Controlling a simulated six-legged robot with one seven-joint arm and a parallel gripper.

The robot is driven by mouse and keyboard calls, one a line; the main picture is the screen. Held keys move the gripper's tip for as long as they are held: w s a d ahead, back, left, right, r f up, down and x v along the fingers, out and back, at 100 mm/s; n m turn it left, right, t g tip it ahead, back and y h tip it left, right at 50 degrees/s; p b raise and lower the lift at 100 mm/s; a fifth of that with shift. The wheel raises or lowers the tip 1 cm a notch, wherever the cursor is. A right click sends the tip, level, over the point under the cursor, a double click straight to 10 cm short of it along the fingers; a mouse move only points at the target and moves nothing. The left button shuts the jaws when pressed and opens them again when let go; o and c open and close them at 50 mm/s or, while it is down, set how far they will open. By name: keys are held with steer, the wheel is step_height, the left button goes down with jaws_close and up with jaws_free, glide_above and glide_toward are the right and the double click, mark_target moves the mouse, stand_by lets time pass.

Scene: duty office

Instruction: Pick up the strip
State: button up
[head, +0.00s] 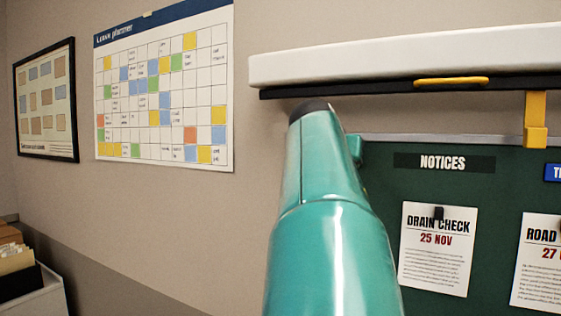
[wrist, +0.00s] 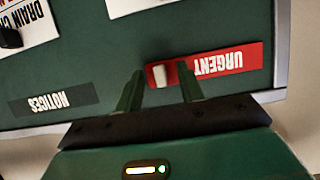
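The red strip (wrist: 250,60) reads URGENT upside down in the wrist view and lies against the green notice board. A small white block (wrist: 160,75) sits on the left end of the strip. My gripper (wrist: 160,73) is open, with one dark green finger on each side of the white block in the picture. The right finger overlaps the strip's lower edge; I cannot tell whether either finger touches. In the head view neither the strip nor my gripper shows; my teal arm covers the left part of the board.
The green board (head: 375,185) carries a NOTICES label (head: 443,162), a drain check sheet (head: 437,250) and a road sheet (head: 540,265). A white slab (head: 400,60) with a yellow handle (head: 450,82) juts above it. A wall planner (head: 165,90) hangs left.

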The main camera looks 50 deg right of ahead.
jaws_close()
steer(key=shift+s+a+r, duration=0.1)
steer(key=shift+a+r, duration=0.4)
steer(key=shift+r, duration=0.05)
stand_by(0.5)
steer(key=shift+r, duration=0.9)
